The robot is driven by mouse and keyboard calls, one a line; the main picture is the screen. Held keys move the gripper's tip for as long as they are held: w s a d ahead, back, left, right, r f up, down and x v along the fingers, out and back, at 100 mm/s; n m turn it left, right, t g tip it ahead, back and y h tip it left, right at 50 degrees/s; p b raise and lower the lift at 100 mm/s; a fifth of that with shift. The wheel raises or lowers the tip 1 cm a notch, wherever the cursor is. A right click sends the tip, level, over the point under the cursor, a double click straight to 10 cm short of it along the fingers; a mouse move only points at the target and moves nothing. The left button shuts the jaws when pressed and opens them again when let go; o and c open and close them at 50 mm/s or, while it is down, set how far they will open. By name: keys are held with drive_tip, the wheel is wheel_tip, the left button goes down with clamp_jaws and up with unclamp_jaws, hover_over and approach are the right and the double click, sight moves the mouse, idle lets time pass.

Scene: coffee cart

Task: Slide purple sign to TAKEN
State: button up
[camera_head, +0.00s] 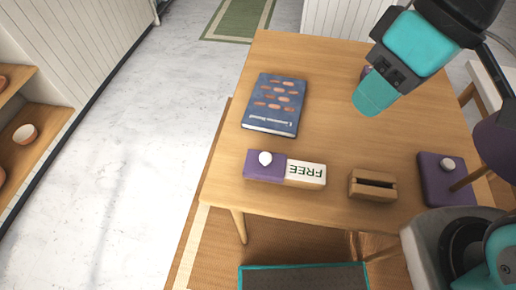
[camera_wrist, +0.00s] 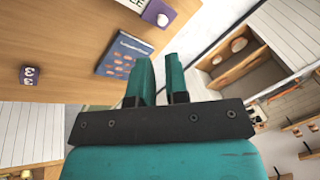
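The sign (camera_head: 305,174) lies on the wooden table near its front edge, with upside-down FREE lettering on a white face. Its purple slider (camera_head: 262,173) with a white knob (camera_head: 265,158) covers the left part; any lettering under it is hidden. In the wrist view the purple slider (camera_wrist: 158,15) and its knob (camera_wrist: 163,20) show at the top edge. My gripper (camera_wrist: 161,75) is open and empty, with a gap between the teal fingers. In the head view the teal end of my arm is above the table's right side, apart from the sign.
A blue book (camera_head: 274,104) lies behind the sign. A slotted wooden block (camera_head: 372,186) stands right of it. A purple item with a white knob (camera_head: 448,164) sits farther right. A small purple box (camera_wrist: 32,75) is on the tabletop. Bare tabletop lies between book and arm.

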sight(259, 161)
drive_tip(key=shift+n+g+h, duration=0.5)
drive_tip(key=shift+n+h, duration=0.4)
drive_tip(key=w+a, duration=0.1)
drive_tip(key=w, duration=0.1)
drive_tip(key=w+a+p, duration=0.1)
drive_tip(key=w+a, duration=0.1)
drive_tip(key=w+a+p, duration=0.1)
drive_tip(key=shift+w+a+r, duration=0.2)
drive_tip(key=shift+w+r, duration=0.05)
drive_tip(key=shift+w, duration=0.15)
clamp_jaws()
drive_tip(key=w+a+f+n+h+p, duration=0.1)
drive_tip(key=a+f+n+h+p, duration=0.1)
drive_tip(key=a+f, duration=0.3)
drive_tip(key=w+a+f+n+h+p, duration=0.2)
drive_tip(key=a+f, duration=0.4)
drive_tip(key=a, duration=0.6)
drive_tip(key=h+p, duration=0.1)
drive_tip(key=p, duration=0.1)
drive_tip(key=shift+w+a+f+n+p, duration=0.15)
drive_tip(key=shift+f+n+p, duration=0.15)
drive_tip(key=shift+n+p, duration=0.1)
